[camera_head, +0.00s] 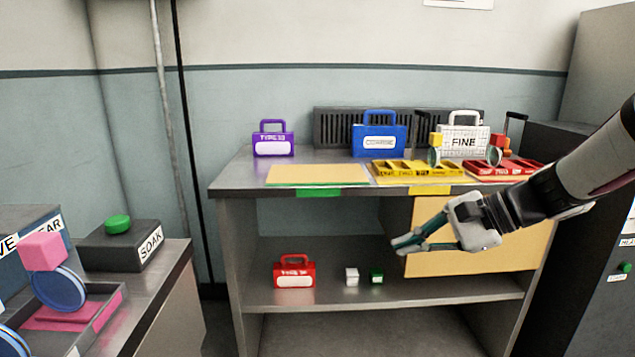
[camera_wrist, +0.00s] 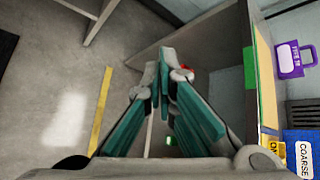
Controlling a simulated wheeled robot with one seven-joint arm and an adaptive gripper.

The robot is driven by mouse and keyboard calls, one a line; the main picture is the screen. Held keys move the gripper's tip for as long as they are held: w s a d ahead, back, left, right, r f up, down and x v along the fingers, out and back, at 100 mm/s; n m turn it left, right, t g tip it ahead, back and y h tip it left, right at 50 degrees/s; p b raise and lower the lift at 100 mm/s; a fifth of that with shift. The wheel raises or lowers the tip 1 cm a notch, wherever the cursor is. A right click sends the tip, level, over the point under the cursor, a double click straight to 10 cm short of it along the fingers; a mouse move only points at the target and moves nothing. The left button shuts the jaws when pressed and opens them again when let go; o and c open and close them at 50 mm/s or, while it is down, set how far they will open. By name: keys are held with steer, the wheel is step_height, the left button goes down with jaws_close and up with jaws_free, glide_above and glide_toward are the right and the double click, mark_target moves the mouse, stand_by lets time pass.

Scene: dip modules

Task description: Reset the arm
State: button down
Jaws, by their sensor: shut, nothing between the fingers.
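My gripper (camera_head: 398,246) reaches in from the right in the head view, in front of the workbench (camera_head: 226,190) and its tan panel (camera_head: 500,252). Its teal fingers point left, a little above the level of the lower shelf. In the wrist view the fingertips of my gripper (camera_wrist: 160,62) are together with nothing between them. My arm (camera_head: 590,160) comes down from the upper right.
On the bench top stand purple (camera_head: 273,145), blue (camera_head: 379,140) and white (camera_head: 463,140) modules, with yellow (camera_head: 415,177) and red (camera_head: 510,177) trays. The shelf holds a red module (camera_head: 294,276), a white cube (camera_head: 352,276) and a green cube (camera_head: 377,276). A SOAK box (camera_head: 120,245) stands left.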

steer(key=s+a+n+g+h, duration=0.2)
steer(key=s+n, duration=0.2)
steer(key=s, duration=0.6)
steer(key=s+a+n+g+h, duration=0.2)
steer(key=s+a+n+h, duration=0.1)
steer(key=s, duration=0.7)
steer(key=s+d+f+n+h, duration=0.1)
steer(key=s+d+n+h, duration=0.25)
steer(key=s, duration=0.35)
steer(key=s+d+f+n+h, duration=0.1)
steer(key=s+d+n+h, duration=0.1)
steer(key=s+d, duration=0.35)
step_height(320, 180, up, 30)
steer(key=s+t+p, duration=0.2)
steer(key=t+p, duration=0.2)
steer(key=p, duration=2.4)
steer(key=shift+a, duration=0.4)
steer(key=shift+f, duration=0.1)
